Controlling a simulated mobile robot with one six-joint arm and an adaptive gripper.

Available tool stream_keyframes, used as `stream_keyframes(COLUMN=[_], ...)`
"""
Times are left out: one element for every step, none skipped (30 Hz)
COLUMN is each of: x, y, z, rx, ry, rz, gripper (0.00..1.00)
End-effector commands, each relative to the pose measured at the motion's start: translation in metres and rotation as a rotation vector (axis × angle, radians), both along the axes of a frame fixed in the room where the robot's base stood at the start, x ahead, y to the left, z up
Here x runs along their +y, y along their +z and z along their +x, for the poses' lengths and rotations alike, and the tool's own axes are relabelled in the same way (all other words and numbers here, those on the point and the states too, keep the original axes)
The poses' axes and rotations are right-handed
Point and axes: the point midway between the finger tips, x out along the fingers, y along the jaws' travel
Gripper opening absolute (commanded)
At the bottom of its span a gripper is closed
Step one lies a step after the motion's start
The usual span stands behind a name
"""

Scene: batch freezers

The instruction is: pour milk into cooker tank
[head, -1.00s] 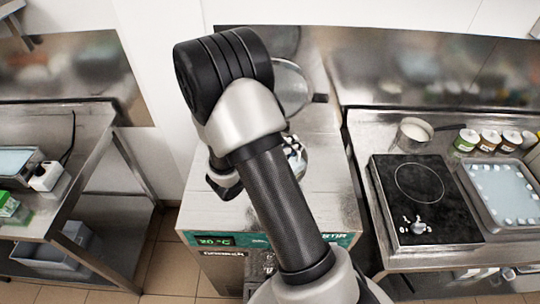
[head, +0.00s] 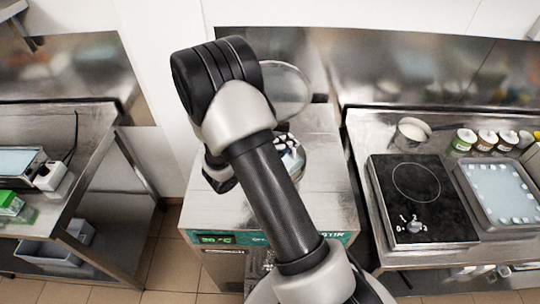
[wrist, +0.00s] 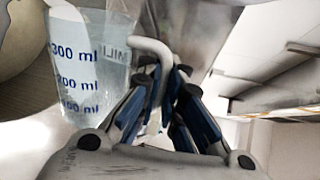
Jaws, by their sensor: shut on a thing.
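A clear measuring jug (wrist: 85,75) with blue millilitre marks and part of a "MIL" label shows in the wrist view. My gripper (wrist: 162,92) is shut on its pale handle. The liquid level is hard to make out. In the head view my arm hides the jug and most of my gripper. The machine with a green "20 °C" display (head: 215,239) stands below my arm, with a clear round lid (head: 288,92) raised at its back. A shiny round part (head: 290,158) on its top is partly hidden. I cannot tell whether it is the tank opening.
At right, a steel counter holds a black hot plate (head: 418,200), a steel pot (head: 411,131) with white contents, several jars (head: 487,141) and a tray (head: 497,193). At left, a steel table (head: 90,150) holds a green box (head: 12,207).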

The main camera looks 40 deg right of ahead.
Motion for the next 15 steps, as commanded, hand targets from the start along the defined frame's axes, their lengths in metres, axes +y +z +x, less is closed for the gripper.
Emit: stream_keyframes(x=[0.0001, 0.0002, 0.0002, 0.0002, 0.0002, 0.0003, 0.0003, 0.0004, 0.0004, 0.0004, 0.0003, 0.0005, 0.0005, 0.0005, 0.0006], y=[0.0015, 0.0016, 0.0018, 0.0021, 0.0024, 0.0028, 0.003, 0.0032, 0.0035, 0.0037, 0.0039, 0.0041, 0.0043, 0.0044, 0.0047], z=[0.0006, 0.0007, 0.001, 0.0016, 0.0019, 0.0023, 0.003, 0.0031, 0.0036, 0.0042, 0.0044, 0.0048, 0.0053, 0.0056, 0.0061], rx=[0.006, 0.01, 0.015, 0.018, 0.021, 0.026, 0.029, 0.033, 0.038, 0.042, 0.045, 0.05, 0.053, 0.057, 0.063], ry=[0.001, 0.001, 0.0, 0.001, 0.001, 0.001, 0.0, 0.001, 0.001, 0.001, 0.001, 0.001, 0.001, 0.001, 0.001], rz=[-0.001, -0.001, -0.001, -0.002, -0.002, -0.002, -0.003, -0.003, -0.003, -0.004, -0.004, -0.005, -0.005, -0.005, -0.006], gripper=[0.0, 0.0, 0.0, 0.0, 0.0, 0.0, 0.0, 0.0, 0.0, 0.0, 0.0, 0.0, 0.0, 0.0, 0.0])
